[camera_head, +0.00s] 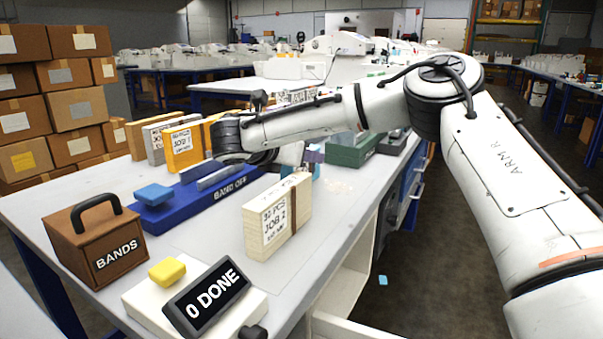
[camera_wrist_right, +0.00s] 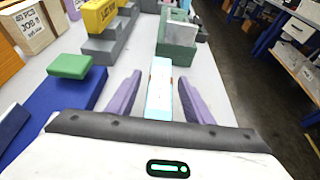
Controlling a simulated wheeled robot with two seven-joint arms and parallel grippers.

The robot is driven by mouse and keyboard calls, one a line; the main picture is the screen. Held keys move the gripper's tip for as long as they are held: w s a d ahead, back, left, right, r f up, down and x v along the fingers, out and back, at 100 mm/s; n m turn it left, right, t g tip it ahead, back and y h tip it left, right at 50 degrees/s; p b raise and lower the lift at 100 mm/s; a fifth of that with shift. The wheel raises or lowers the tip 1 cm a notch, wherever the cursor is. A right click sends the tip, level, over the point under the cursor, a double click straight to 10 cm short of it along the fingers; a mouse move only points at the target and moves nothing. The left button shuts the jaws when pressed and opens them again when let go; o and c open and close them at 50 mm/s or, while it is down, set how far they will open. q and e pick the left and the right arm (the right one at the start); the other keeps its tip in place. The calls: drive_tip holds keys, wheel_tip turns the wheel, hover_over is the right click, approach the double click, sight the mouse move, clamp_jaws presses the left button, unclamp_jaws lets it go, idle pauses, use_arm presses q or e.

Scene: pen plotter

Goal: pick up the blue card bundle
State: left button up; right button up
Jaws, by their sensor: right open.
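The light blue card bundle (camera_wrist_right: 159,98) stands between the two purple fingers of my right gripper (camera_wrist_right: 157,96) in the right wrist view. Gaps show on both sides of it, so the gripper is open around it and not clamped. In the head view my right arm reaches in from the right across the table. Its purple fingertips (camera_head: 313,154) show beyond the cream bundle, and a small part of the blue bundle (camera_head: 316,171) shows below them. The rest of the bundle is hidden behind the wrist and the cream bundle. My left gripper is out of sight.
A cream JOB 2 bundle (camera_head: 278,216) stands close in front. A blue BAND OFF device (camera_head: 195,200) lies left, with orange bundles (camera_head: 183,147) behind. A green stand (camera_head: 350,152) is to the right. A brown BANDS box (camera_head: 95,240) and a 0 DONE counter (camera_head: 206,299) sit nearer.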

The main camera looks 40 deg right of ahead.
clamp_jaws()
drive_tip(key=shift+r, duration=0.1)
